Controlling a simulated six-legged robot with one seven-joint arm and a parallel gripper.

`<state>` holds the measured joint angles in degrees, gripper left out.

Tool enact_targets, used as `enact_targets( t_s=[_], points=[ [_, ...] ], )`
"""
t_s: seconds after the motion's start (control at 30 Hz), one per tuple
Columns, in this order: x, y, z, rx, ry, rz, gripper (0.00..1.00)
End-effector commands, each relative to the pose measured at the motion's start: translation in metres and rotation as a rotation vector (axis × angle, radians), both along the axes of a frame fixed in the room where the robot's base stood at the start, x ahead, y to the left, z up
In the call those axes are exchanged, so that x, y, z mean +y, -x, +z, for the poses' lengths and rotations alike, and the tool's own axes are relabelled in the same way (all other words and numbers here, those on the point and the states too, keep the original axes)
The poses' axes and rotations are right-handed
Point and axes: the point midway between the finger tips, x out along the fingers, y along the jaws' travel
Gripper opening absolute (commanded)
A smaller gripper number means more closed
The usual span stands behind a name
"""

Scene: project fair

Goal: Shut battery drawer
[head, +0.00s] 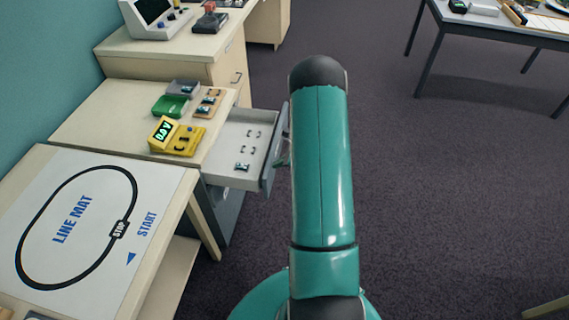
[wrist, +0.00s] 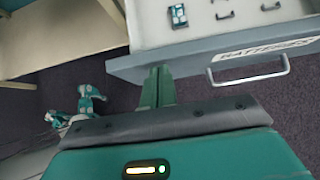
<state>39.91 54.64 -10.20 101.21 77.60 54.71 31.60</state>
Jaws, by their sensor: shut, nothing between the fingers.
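The battery drawer (head: 239,137) is pulled out of the workbench, its grey front facing right in the head view. In the wrist view its front (wrist: 190,62) carries a "BATTERIES" label (wrist: 262,49) and a pale bar handle (wrist: 262,77). A small teal-and-white piece (head: 242,166) and several small dark clips lie inside. My gripper (wrist: 158,82) is shut and empty, its green fingers at the drawer front, left of the handle in the wrist view. I cannot tell whether they touch it. In the head view my arm hides most of the gripper.
The workbench top (head: 95,112) holds a yellow meter (head: 184,140), a green tray (head: 171,106) and small parts. A table with a line mat (head: 75,225) stands at the near left. Another table (head: 500,22) is at the far right. The dark floor on the right is clear.

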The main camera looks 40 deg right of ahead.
Motion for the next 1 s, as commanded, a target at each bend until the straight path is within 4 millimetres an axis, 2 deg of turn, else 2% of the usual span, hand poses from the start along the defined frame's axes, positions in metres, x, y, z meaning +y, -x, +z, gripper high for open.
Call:
enact_targets(
  t_s=[0.27, 0.47, 0.67, 1.0],
  points=[
    [0.001, 0.000, 0.000, 0.000, 0.000, 0.000, 0.00],
    [0.009, -0.011, 0.000, -0.001, -0.001, 0.001, 0.00],
    [0.030, -0.037, 0.000, -0.001, -0.002, 0.004, 0.00],
    [0.080, -0.101, 0.000, -0.001, -0.002, 0.005, 0.00]
  ],
)
